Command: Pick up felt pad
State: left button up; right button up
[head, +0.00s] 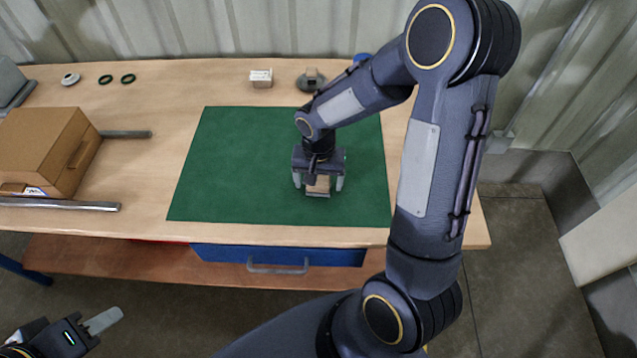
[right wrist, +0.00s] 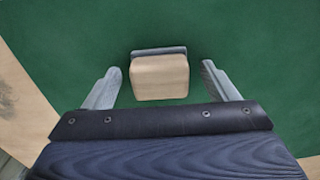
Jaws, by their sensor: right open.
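The felt pad (head: 319,186) appears to be the small block with a pale wooden body and a thin dark grey layer, lying on the green mat (head: 240,160). It also shows in the right wrist view (right wrist: 160,77), between the two fingers. My right gripper (head: 318,181) is open above the mat, with one finger on each side of the pad and a visible gap on both sides. The gripper body hides part of the pad in the head view. My left gripper (head: 95,325) is at the bottom left, away from the table; only one finger shows clearly.
A brown box (head: 40,145) and metal bars (head: 60,204) lie on the left of the table. Dark rings (head: 128,78), a white ring (head: 70,79), a small white box (head: 261,78) and a round grey piece (head: 311,80) sit along the back. The mat around the pad is clear.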

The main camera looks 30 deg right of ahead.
jog(key=c, duration=1.1)
jog(key=shift+r, duration=0.15)
jog(key=shift+r, duration=0.25)
notch_tip(320, 180, up, 3)
jog(key=shift+f+b, duration=0.2)
jog(key=shift+b, duration=0.1)
jog(key=s+a+r, duration=0.5)
jog(key=a+r, duration=0.1)
jog(key=a, duration=0.1)
jog(key=s+a+r+b, duration=0.1)
jog(key=s+a+r, duration=0.2)
jog(key=a, duration=0.1)
jog(key=shift+s+r, duration=0.35)
